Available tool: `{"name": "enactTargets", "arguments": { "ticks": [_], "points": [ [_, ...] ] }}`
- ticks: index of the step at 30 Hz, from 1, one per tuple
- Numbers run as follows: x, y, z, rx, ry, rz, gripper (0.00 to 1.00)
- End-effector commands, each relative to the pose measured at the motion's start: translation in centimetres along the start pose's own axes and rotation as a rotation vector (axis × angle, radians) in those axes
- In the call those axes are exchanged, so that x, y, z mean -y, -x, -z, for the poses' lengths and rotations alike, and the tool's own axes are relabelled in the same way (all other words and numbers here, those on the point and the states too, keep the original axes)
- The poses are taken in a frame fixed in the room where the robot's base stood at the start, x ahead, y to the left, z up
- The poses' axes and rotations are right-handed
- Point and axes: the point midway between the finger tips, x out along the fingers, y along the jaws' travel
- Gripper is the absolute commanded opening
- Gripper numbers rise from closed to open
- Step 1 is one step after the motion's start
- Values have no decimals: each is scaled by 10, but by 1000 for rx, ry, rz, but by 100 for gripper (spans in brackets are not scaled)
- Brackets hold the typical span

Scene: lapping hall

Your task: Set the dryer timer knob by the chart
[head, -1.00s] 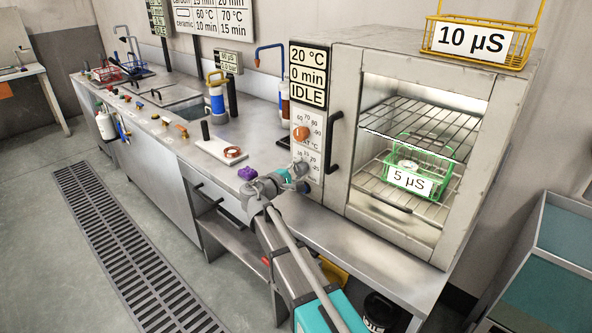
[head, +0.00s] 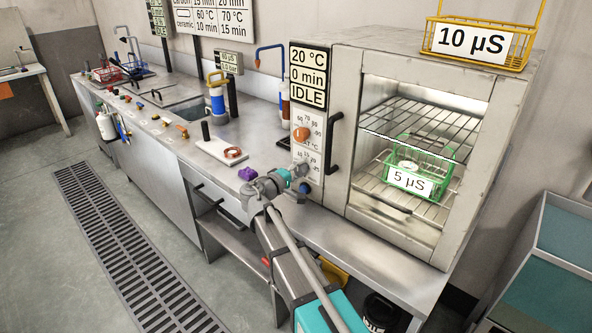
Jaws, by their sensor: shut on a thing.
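The dryer (head: 345,70) stands on the bench at the right. Its display (head: 308,76) reads 20 °C, 0 min, IDLE. Below is the orange temperature knob (head: 301,134) on its scale. The lower timer scale (head: 311,158) is partly covered by my gripper (head: 301,173). My gripper is shut on the timer knob, which it hides, so I cannot read the pointer. The chart (head: 222,17) on the back wall is cut off at the top; its visible rows include carbon, and ceramic with 60 °C, 10 min and 70 °C, 15 min.
A green basket (head: 428,168) tagged 5 µS sits on a rack behind the dryer's window. A yellow basket (head: 431,40) tagged 10 µS stands on top. The black door handle (head: 333,142) is just right of the panel. A blue button (head: 304,188) lies below my gripper.

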Motion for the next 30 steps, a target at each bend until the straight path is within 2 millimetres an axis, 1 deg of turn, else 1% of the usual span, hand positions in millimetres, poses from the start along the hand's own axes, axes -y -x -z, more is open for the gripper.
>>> {"name": "enactTargets", "arguments": {
  "ticks": [3, 4, 8, 9, 23, 26, 30],
  "points": [
    [-1, -1, 3, -5, 3, -5, 10],
    [-1, -1, 3, -5, 3, -5, 60],
    [-1, -1, 2, -3, 3, -3, 84],
    [-1, -1, 2, -3, 3, -3, 91],
    [0, 1, 0, -1, 2, 0, 92],
    [0, 4, 0, -1, 2, 0, 92],
    [0, 14, 0, -1, 2, 0, 92]
  ]
}}
